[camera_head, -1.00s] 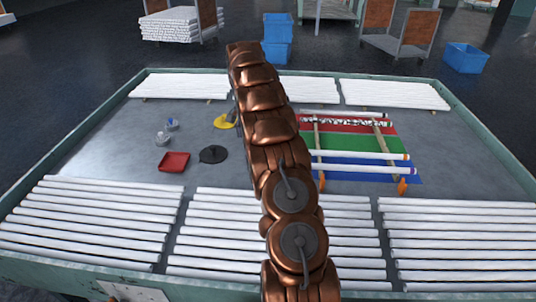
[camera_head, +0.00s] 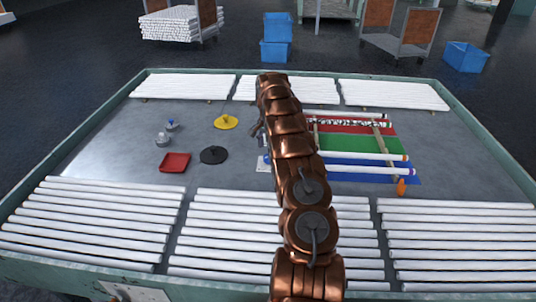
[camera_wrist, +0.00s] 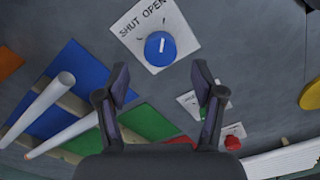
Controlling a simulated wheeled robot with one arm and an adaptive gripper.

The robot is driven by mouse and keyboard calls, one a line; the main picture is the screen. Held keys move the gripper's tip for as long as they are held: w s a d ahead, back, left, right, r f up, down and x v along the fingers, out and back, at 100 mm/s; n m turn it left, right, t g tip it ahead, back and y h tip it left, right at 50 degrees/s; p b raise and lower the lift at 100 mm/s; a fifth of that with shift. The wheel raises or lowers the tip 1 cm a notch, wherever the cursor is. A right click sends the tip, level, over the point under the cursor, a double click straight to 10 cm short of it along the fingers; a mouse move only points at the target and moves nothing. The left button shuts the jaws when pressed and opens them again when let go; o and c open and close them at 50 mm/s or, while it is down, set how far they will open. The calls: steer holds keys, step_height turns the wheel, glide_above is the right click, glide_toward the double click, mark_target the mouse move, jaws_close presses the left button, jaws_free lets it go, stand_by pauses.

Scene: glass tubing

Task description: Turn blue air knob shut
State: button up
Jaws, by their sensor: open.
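The blue air knob (camera_wrist: 160,49) is round, with a white line on its top. It sits on a white plate (camera_wrist: 128,29) lettered SHUT and OPEN, at the upper middle of the wrist view. The line runs nearly up and down in the picture, and which label it matches is unclear. In the head view a corner of the plate (camera_head: 262,166) shows beside my arm. My gripper (camera_wrist: 163,84) is open and empty, its fingers apart from the knob. In the head view my gripper (camera_head: 257,129) is partly hidden by my arm.
A red knob (camera_wrist: 233,129) is on another plate. Glass tubes (camera_head: 375,171) lie on wooden rests over coloured mats. A yellow disc (camera_head: 227,121), a black disc (camera_head: 213,155) and a red tray (camera_head: 175,162) lie to the left. White tube rows (camera_head: 90,220) line the table edges.

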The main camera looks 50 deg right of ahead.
mark_target(268, 156)
steer(key=shift+f+p, duration=0.5)
steer(key=shift+f, duration=1.8)
steer(key=shift+c, duration=0.4)
steer(key=c, duration=1.1)
steer(key=shift+o, duration=0.2)
